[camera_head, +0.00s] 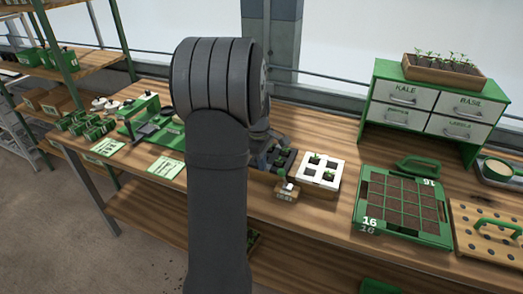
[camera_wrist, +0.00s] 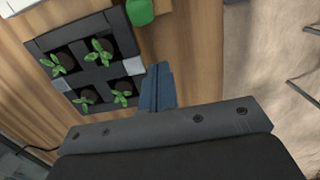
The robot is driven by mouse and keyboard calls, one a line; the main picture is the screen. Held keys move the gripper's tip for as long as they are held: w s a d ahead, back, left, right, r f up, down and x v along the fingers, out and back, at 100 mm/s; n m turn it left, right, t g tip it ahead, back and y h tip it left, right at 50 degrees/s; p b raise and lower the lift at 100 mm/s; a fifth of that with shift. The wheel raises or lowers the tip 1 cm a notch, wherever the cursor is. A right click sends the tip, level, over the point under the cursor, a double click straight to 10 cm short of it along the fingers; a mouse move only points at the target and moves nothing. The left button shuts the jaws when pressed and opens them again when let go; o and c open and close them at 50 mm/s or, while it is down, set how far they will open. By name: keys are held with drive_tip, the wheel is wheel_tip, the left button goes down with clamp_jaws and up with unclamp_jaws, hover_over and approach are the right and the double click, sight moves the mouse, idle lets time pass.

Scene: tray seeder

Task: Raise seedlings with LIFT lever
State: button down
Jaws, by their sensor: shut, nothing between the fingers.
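In the wrist view a dark square tray (camera_wrist: 45,42) holds several green seedlings (camera_wrist: 100,50) in round dark plugs. A green rounded knob (camera_wrist: 140,12) stands beside the tray's upper right corner; I cannot tell whether it is the LIFT lever. My gripper (camera_wrist: 157,75) is shut and empty, just right of the tray and below the knob, apart from the knob. In the head view a small wooden block (camera_head: 287,192) with a pale top piece and an unreadable label stands by the tray. My arm hides part of the dark tray (camera_head: 290,158) and most of the gripper.
A white tray (camera_head: 303,174) with a few seedlings stands right of the dark one. Further right are a green 16-cell tray (camera_head: 359,212), a pegboard (camera_head: 465,215) and a drawer cabinet (camera_head: 370,98). Bench edge is close in front.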

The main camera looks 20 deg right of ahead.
sight(283, 169)
wheel_tip(283, 169, down, 2)
drive_tip(key=shift+s+f, duration=0.1)
drive_tip(key=shift+s+d+r, duration=0.5)
drive_tip(key=shift+s+d, duration=0.15)
drive_tip(key=shift+d, duration=0.05)
drive_tip(key=shift+s+d+r, duration=0.5)
drive_tip(key=shift+s+d, duration=0.1)
drive_tip(key=shift+d, duration=0.1)
drive_tip(key=s+d+t+y, duration=0.1)
drive_tip(key=r+t+y, duration=0.1)
drive_tip(key=s+d+t+y, duration=0.1)
drive_tip(key=shift+s+d+r, duration=0.25)
drive_tip(key=shift+s+d, duration=0.05)
drive_tip(key=s+d+t+y, duration=0.2)
drive_tip(key=t+y, duration=0.1)
drive_tip(key=shift+s+d, duration=0.1)
drive_tip(key=shift+s+d+f, duration=0.1)
drive_tip(key=shift+s+d, duration=0.2)
drive_tip(key=shift+s, duration=0.1)
